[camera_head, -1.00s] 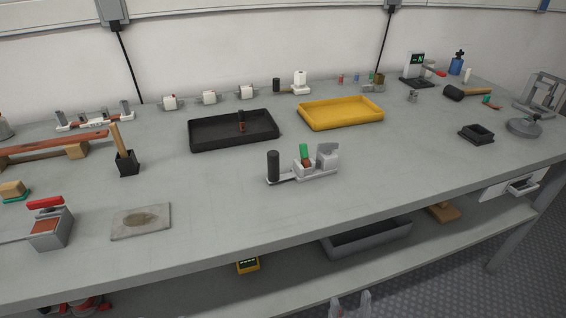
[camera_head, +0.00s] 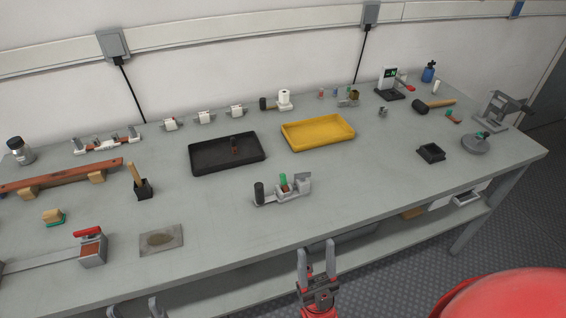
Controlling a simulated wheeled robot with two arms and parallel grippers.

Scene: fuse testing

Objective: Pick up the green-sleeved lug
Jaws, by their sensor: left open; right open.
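A green-sleeved piece, which looks like the lug (camera_head: 284,181), stands upright in a grey fixture (camera_head: 268,201) near the middle of the table. Its copper-coloured lower part is partly hidden by the fixture. My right gripper (camera_head: 317,250) is open and empty, in front of the table's front edge and below the fixture in the picture. My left gripper (camera_head: 135,306) is at the bottom edge of the view, open, with only its fingertips showing. Both are well apart from the lug.
A black handle (camera_head: 259,193) stands at the fixture's left end. Behind are a black tray (camera_head: 204,165) with a small dark piece in it and a yellow tray (camera_head: 300,146). A grey plate (camera_head: 174,241) lies front left.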

